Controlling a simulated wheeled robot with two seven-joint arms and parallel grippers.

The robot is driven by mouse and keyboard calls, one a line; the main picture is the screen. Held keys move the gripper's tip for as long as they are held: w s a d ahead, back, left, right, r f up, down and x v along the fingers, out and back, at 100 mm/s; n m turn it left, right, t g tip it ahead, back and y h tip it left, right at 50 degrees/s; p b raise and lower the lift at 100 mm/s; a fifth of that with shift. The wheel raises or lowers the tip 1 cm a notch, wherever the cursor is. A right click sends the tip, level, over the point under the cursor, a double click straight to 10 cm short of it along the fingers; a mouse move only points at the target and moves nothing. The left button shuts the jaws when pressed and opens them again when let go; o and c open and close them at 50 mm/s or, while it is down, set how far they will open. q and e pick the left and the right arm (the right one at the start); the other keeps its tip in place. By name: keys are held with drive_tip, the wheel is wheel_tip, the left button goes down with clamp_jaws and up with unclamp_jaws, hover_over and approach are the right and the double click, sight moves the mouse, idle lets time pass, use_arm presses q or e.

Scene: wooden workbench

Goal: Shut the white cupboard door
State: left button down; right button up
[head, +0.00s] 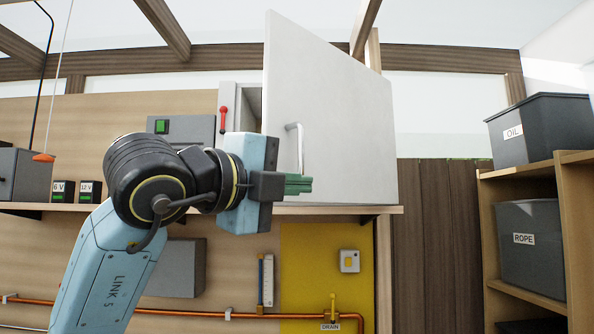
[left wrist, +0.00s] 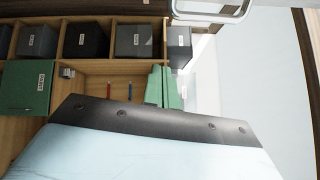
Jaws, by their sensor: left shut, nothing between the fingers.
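The white cupboard door (head: 335,110) stands open, swung out from the cupboard, whose dark opening (head: 252,110) shows in a narrow strip to its left. A metal bar handle (head: 297,148) is on the door's face; in the left wrist view the handle (left wrist: 212,14) shows at the top edge. My left gripper (head: 300,184) is shut and empty, its green fingertips in front of the door's lower part, near the handle's lower end. I cannot tell whether they touch the door. The fingers (left wrist: 161,88) also show in the left wrist view. My right gripper is not in view.
A shelf (head: 382,210) runs under the cupboard. A red-knobbed lever (head: 223,112) and a grey box with a green button (head: 180,128) are left of the opening. A wooden rack at right holds the OIL bin (head: 540,130) and ROPE bin (head: 530,245).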

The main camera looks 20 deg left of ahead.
use_arm(q)
drive_tip(key=w+p, duration=0.1)
drive_tip(key=w, duration=0.1)
drive_tip(key=w+a+p, duration=0.1)
drive_tip(key=w+r+p, duration=0.1)
drive_tip(key=w, duration=0.1)
drive_tip(key=shift+w+a, duration=0.15)
drive_tip(key=shift+w, duration=0.15)
drive_tip(key=shift+f, duration=0.1)
drive_tip(key=shift+a, duration=0.1)
